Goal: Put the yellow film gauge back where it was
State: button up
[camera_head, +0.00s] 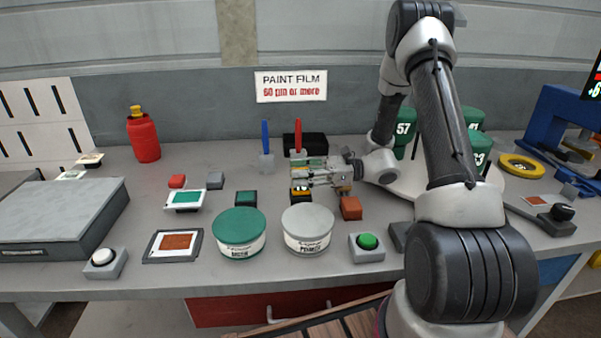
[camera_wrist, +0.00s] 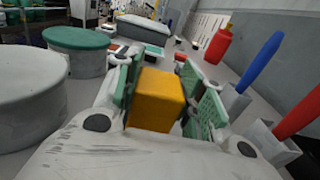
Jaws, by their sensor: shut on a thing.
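The yellow film gauge (camera_wrist: 158,100) is a small yellow block between the green-padded fingers of my gripper (camera_wrist: 160,92) in the wrist view. My gripper is shut on it. In the head view my gripper (camera_head: 298,178) reaches left over the middle of the bench, and only a little of the yellow gauge (camera_head: 300,188) shows at the fingertips, behind the grey primer tin. I cannot tell whether its underside touches the bench.
Near the gripper are the grey-lidded primer tin (camera_head: 308,226), a green-lidded tin (camera_head: 240,228), an orange-brown block (camera_head: 351,208) and a dark green block (camera_head: 246,198). Blue (camera_head: 266,143) and red (camera_head: 298,138) handled tools stand behind. A green button (camera_head: 367,243) is in front.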

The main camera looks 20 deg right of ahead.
jog(key=o, duration=1.2)
jog(key=shift+c, duration=0.2)
